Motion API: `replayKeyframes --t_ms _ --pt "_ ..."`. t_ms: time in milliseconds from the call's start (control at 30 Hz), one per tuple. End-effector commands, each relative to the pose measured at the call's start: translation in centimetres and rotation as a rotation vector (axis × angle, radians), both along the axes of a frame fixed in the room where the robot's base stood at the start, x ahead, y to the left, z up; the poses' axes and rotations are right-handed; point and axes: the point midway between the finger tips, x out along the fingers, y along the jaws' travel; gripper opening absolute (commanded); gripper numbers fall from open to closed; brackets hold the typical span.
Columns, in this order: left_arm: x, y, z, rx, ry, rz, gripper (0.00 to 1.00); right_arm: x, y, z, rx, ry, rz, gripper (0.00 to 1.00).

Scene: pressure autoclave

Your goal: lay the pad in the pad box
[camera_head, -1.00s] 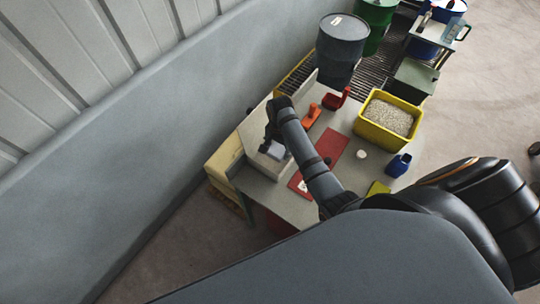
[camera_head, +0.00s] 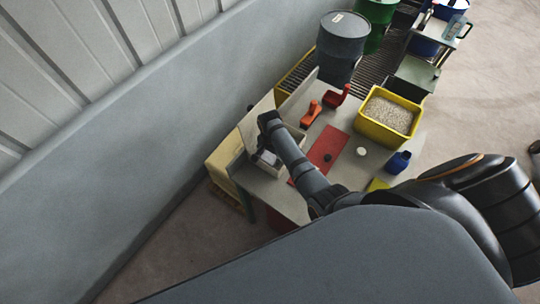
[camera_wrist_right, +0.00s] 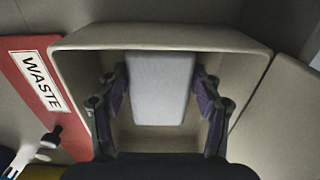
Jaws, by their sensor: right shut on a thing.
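The pad (camera_wrist_right: 160,88) is a pale grey rounded block. In the right wrist view it is between the two fingers of my right gripper (camera_wrist_right: 161,90), which is shut on it. The pad box (camera_wrist_right: 160,37) is a beige open box with a raised rim. Its walls surround the pad and fingertips in that view; whether the pad touches the floor I cannot tell. In the head view my right gripper (camera_head: 264,144) is over the box at the left end of the table, and the arm hides part of it. My left gripper is not in view.
A red mat (camera_head: 326,146) lies beside the box, with a WASTE label (camera_wrist_right: 42,80) in the wrist view. On the table stand a yellow bin (camera_head: 366,127) of pale granules, a blue bottle (camera_head: 398,162) and orange-red tools (camera_head: 311,115). A grey wall is at left.

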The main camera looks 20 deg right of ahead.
Motion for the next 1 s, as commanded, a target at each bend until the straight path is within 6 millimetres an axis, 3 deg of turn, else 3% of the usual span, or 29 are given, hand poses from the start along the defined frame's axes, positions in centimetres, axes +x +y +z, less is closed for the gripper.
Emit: replayKeyframes --t_ms 33,167,567,1000 --pt "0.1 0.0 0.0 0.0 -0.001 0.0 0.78 0.0 0.0 -0.1 0.0 0.0 0.0 0.69" --pt "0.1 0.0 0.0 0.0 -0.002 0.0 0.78 0.0 0.0 0.0 0.0 0.0 0.0 0.87" --pt "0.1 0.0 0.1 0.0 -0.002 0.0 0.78 0.1 0.0 0.6 0.0 -0.002 0.0 0.88" --pt "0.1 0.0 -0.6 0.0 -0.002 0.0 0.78 0.1 0.0 10.0 0.0 -0.004 -0.001 0.88"
